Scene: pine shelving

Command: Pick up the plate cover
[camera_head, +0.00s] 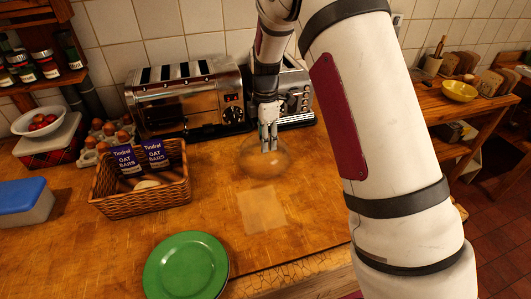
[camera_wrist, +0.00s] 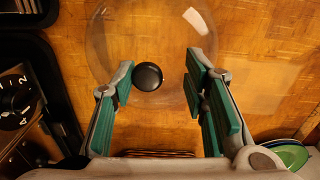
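The plate cover (camera_head: 262,167) is a clear, see-through dome on the wooden counter in front of the toasters. It also shows in the wrist view (camera_wrist: 112,38), with a round black knob (camera_wrist: 148,77) on top. My gripper (camera_head: 269,146) points down over the dome. In the wrist view, its green-padded fingers (camera_wrist: 160,76) are open, one on each side of the knob. The knob looks nearer the left finger, and nothing is held. How far the fingertips are above or around the knob is hard to tell. In the head view, my fingers hide the knob.
Two toasters (camera_head: 185,98) stand behind the cover against the tiled wall. A wicker basket (camera_head: 142,199) with oat bar boxes is to the left. A green plate (camera_head: 186,266) lies at the front. A pale square (camera_head: 262,210) is on the counter before the dome.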

